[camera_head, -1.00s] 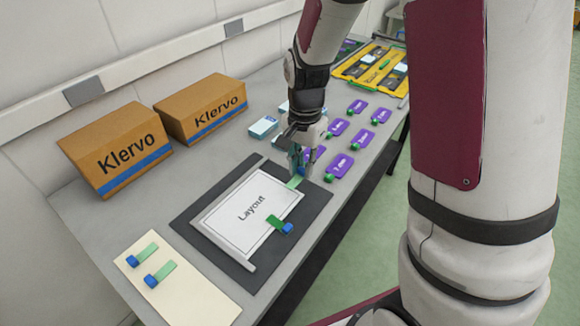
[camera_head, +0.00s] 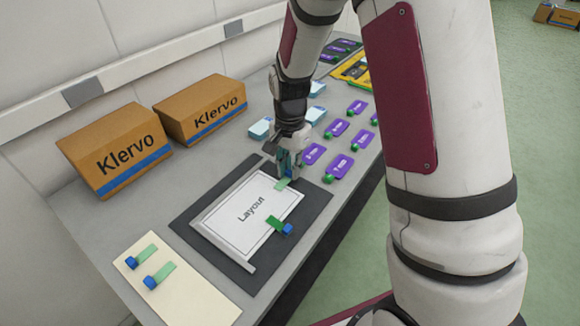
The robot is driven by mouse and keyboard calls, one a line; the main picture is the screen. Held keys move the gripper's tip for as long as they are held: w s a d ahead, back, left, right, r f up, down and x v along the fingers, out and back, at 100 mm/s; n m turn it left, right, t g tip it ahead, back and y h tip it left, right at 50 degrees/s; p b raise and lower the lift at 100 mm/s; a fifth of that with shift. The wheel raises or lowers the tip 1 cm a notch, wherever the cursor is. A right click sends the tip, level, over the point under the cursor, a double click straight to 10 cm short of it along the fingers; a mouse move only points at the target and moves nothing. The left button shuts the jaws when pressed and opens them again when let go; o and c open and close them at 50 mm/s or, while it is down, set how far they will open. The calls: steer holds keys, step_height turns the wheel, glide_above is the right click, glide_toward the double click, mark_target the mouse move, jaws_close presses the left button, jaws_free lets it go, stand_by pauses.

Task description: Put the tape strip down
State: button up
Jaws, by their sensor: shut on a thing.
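My gripper (camera_head: 287,173) is shut on a green tape strip (camera_head: 282,184) at the upper right edge of the white Layout sheet (camera_head: 235,222). The strip's green end shows below the fingers; the rest is hidden by them. I cannot tell whether the strip touches the sheet. The sheet lies on a dark grey mat (camera_head: 187,219). Another green strip with a blue end (camera_head: 279,225) lies across the sheet's lower right edge. Two more green strips with blue ends (camera_head: 141,256) (camera_head: 160,274) lie on a cream card (camera_head: 195,301) at the front left.
Two brown Klervo boxes (camera_head: 115,150) (camera_head: 202,108) stand along the wall at the left. Several purple tags (camera_head: 338,166) with green ends lie right of my gripper. Light blue boxes (camera_head: 261,128) sit behind it. A yellow tray (camera_head: 352,70) is at the far end.

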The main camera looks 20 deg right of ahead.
mark_target(290, 171)
steer(key=o, duration=0.7)
steer(key=s+r+n, duration=0.1)
steer(key=s+r, duration=0.2)
steer(key=r, duration=0.6)
steer(key=s+r+n, duration=0.1)
steer(key=s+r, duration=0.1)
steer(key=r, duration=0.7)
steer(key=s+r+n+t, duration=0.1)
steer(key=s+n, duration=0.2)
steer(key=s, duration=0.4)
steer(key=s+r+n+t, duration=0.1)
steer(key=s+r+n, duration=0.1)
steer(key=s, duration=0.5)
steer(key=s+r+n+t, duration=0.1)
steer(key=s+n, duration=0.3)
steer(key=s, duration=0.4)
steer(key=shift+d+r+p, duration=0.15)
steer(key=shift+r+p, duration=0.2)
steer(key=shift+r, duration=0.35)
